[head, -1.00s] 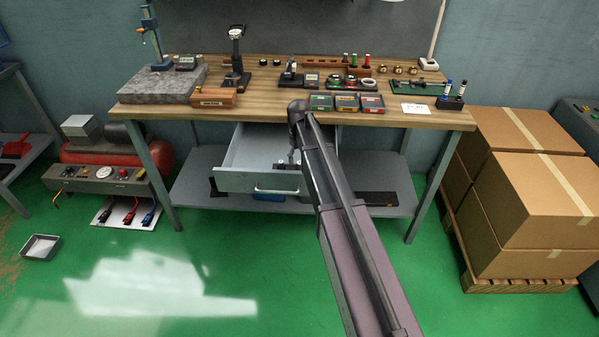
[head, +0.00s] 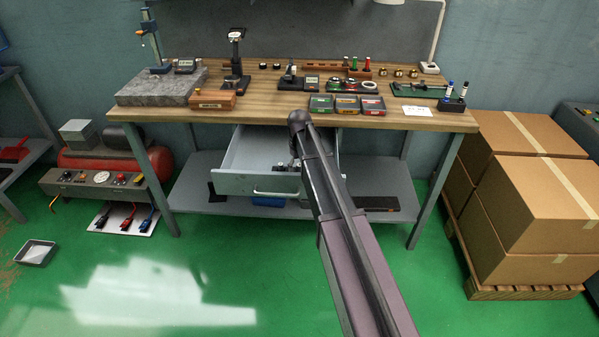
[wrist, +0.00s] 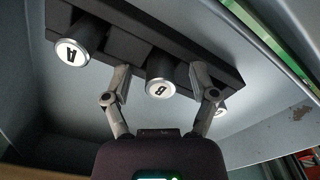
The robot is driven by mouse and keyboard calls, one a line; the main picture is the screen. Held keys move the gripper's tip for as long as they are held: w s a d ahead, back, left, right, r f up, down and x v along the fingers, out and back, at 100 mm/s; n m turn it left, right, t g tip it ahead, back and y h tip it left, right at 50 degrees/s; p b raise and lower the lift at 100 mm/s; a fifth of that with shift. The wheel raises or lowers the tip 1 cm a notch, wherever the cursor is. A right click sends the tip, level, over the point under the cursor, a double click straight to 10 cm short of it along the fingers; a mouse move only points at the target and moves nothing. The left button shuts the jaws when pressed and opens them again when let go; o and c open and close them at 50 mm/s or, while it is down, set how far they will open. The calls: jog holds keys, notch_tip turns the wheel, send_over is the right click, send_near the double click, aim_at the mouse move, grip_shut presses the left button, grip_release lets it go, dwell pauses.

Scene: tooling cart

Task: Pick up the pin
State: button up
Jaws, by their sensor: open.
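In the wrist view a black block (wrist: 133,48) in the drawer holds dark cylindrical pins with light-ringed, lettered white end faces. Pin A (wrist: 80,48) is at the left and pin B (wrist: 162,80) is near the middle. A third end face (wrist: 220,110) is partly hidden behind my right finger, and its letter cannot be read. My gripper (wrist: 161,76) is open, with one finger on each side of pin B. I cannot tell whether the fingers touch it. In the head view my arm hides most of the gripper inside the drawer.
The open grey drawer (head: 232,185) hangs under the wooden workbench (head: 275,103), its walls close around my gripper. Gauges, boxes and a granite block (head: 160,88) stand on the bench top. Cardboard boxes (head: 530,205) stand at the right.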

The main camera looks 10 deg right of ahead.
aim_at(299, 165)
grip_shut()
jog(key=shift+r, duration=0.2)
dwell(0.3)
notch_tip(299, 165, up, 10)
jog(key=p, duration=1)
jog(key=shift+f, duration=0.2)
jog(key=shift+d, duration=0.1)
dwell(0.5)
